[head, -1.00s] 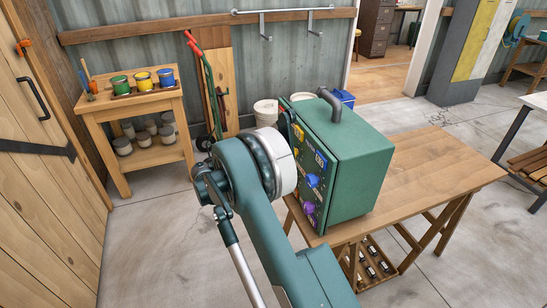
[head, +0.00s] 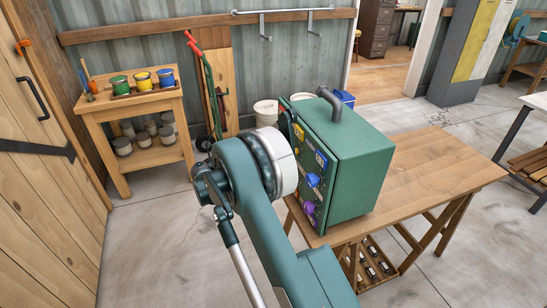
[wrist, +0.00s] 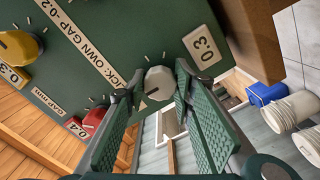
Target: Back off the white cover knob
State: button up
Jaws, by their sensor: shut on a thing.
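The white cover knob (wrist: 159,84) shows in the wrist view on the dark green panel (wrist: 125,50). A small pointer mark is on its face. My gripper (wrist: 158,80) is shut on the knob, with one fingertip on each side of it. In the head view the knob and my fingers are hidden behind my arm. The green box (head: 351,170) with the panel on its left side stands on the wooden table (head: 435,175).
In the wrist view a yellow knob (wrist: 20,46) and a red knob (wrist: 94,117) sit on the same panel. In the head view a blue knob (head: 313,180) and a purple knob (head: 308,207) are lower on the panel. A grey handle (head: 332,104) tops the box.

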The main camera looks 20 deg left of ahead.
jog(key=shift+n, duration=0.3)
jog(key=o, duration=0.9)
jog(key=shift+v, duration=6)
